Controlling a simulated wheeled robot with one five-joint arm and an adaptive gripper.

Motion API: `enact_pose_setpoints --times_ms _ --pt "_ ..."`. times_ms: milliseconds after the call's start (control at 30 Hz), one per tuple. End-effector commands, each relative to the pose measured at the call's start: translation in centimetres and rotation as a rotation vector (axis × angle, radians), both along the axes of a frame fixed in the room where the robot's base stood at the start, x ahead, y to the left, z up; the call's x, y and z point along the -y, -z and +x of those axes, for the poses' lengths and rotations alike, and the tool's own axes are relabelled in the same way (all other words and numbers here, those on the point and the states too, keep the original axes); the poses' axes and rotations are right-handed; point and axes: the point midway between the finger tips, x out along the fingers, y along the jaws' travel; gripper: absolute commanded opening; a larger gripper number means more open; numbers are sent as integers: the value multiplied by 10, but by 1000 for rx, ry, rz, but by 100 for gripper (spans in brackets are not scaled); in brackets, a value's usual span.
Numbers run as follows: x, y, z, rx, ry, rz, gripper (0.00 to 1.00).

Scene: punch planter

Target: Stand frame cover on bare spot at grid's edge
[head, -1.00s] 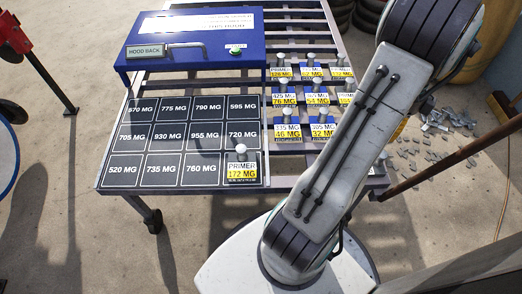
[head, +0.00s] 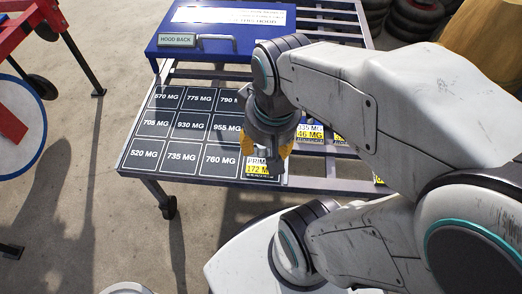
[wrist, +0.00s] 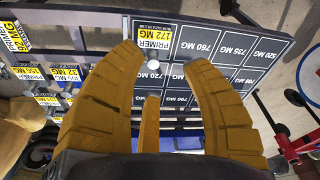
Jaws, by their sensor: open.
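A dark board with a printed grid of milligram cells (head: 181,143) lies on the slatted table. A small block labelled PRIMER 172 MG (head: 257,171) stands on its front right cell. It also shows in the wrist view (wrist: 153,38), with a pale round knob (wrist: 153,64) on it. My gripper (head: 266,157) is open with orange fingers, above and close to the block, partly covering it in the head view. In the wrist view the knob lies between my spread fingertips (wrist: 163,60). I cannot tell whether they touch it. No piece is marked as a frame cover.
More labelled blocks (head: 309,134) stand on the slats right of the grid, mostly hidden by my arm. A blue HOOD BACK box (head: 232,42) with a handle stands behind the grid. A red stand with a blue-rimmed disc (head: 22,118) is at left. Open floor lies in front.

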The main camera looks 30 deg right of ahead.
Motion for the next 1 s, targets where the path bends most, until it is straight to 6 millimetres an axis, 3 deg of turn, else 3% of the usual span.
enact_pose_setpoints --times_ms 200,667,867,1000 --pt "-17 2 -12 12 -204 -25 43" --pt "-18 2 -13 12 -225 -29 43" --pt "-17 -37 -11 19 -229 -31 43" --pt "-16 -77 -7 29 -234 -33 43"
